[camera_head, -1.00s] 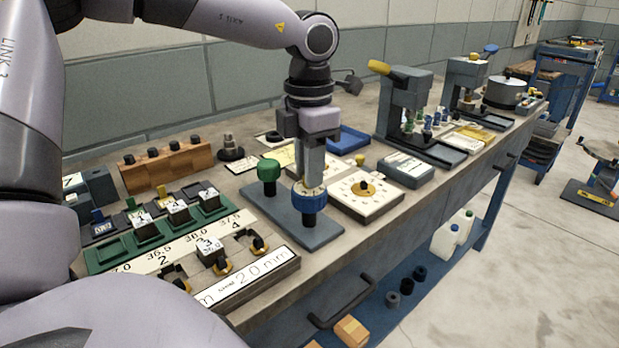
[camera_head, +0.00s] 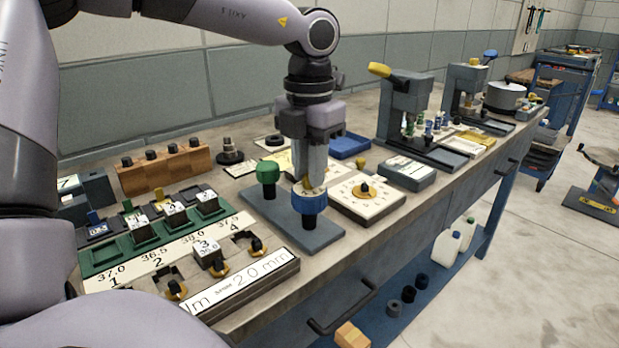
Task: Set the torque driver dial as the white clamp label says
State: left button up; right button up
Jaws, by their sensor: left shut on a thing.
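Two drivers stand in a flat grey stand (camera_head: 290,222), one with a green head (camera_head: 268,173) and the torque driver with a blue head (camera_head: 309,201). My left gripper (camera_head: 310,184) points straight down onto the blue driver and is shut on the small tan dial at its top. The fingers hide much of the dial, so its setting cannot be read. The white clamp label (camera_head: 238,289) lies along the front of the fixture at lower left. It reads "m SHIM 2.0 mm", with its left end cut off by my arm. My right gripper is not in view.
The fixture with numbered stations and a green tray (camera_head: 105,253) is at left, a wooden block (camera_head: 165,168) behind. Presses (camera_head: 405,105) stand further right. The bench's front edge is close.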

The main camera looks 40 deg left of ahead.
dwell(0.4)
pick_arm(q)
jog(key=shift+f+n+b, duration=0.1)
jog(key=shift+n+b, duration=0.2)
jog(key=shift+n, duration=0.3)
jog(key=shift+n+b, duration=0.45)
jog(key=shift+n, duration=0.75)
jog(key=o, duration=1.4)
jog(key=shift+c, duration=0.2)
